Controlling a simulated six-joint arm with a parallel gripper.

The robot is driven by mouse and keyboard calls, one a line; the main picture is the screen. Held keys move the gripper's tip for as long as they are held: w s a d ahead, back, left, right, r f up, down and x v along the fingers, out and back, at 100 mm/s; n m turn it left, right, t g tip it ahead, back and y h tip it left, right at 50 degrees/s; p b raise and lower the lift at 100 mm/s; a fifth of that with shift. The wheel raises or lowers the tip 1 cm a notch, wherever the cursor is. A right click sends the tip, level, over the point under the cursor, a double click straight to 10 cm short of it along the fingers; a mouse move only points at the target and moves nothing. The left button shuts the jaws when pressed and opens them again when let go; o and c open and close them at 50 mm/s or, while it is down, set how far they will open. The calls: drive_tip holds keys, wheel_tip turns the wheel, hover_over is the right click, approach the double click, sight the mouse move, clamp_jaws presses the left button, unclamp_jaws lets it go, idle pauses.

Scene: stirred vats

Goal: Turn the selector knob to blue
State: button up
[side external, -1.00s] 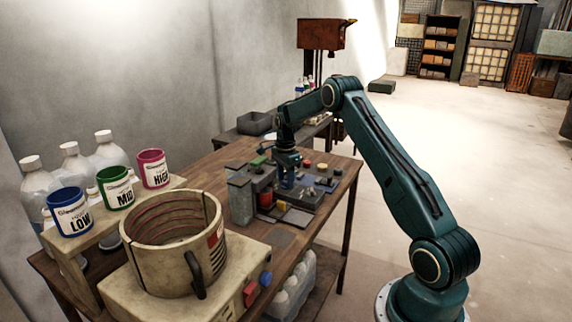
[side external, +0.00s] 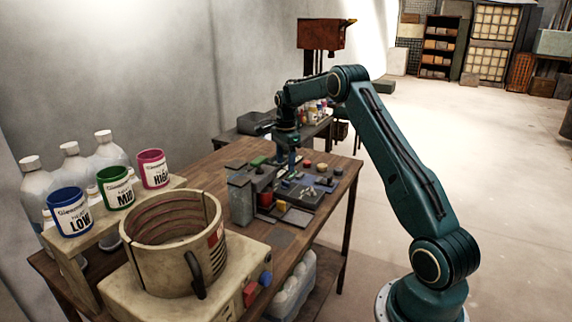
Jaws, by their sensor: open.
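A control panel (side external: 306,203) with small coloured buttons and knobs lies on the wooden table. I cannot tell which small part on it is the selector knob. A red button (side external: 307,164), a second red button (side external: 322,167) and a dark knob (side external: 338,171) stand along its far side. My gripper (side external: 288,167) points down over the panel's far left part, with its blue fingers above the surface. It is open and holds nothing that I can see. The fingertips are small, and I cannot tell whether they touch anything.
A round beige vat (side external: 175,245) stands on a base with a red switch (side external: 250,293) and a blue one (side external: 265,279). A grey box (side external: 241,200) stands left of the panel.

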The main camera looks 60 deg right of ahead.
sight(287, 182)
wheel_tip(287, 182, up, 7)
idle(0.3)
drive_tip(key=c, duration=0.5)
drive_tip(key=shift+o, duration=0.2)
drive_tip(key=s+a+f+n+t+h, duration=0.1)
drive_tip(key=s+n+t, duration=0.3)
drive_tip(key=n, duration=1.7)
drive_tip(key=shift+s+a, duration=0.35)
drive_tip(key=shift+s, duration=0.9)
drive_tip(key=shift+f, duration=0.2)
drive_tip(key=shift+w+x, duration=0.1)
drive_tip(key=shift+x, duration=3.3)
drive_tip(key=shift+w+x, duration=0.15)
drive_tip(key=shift+x, duration=3.25)
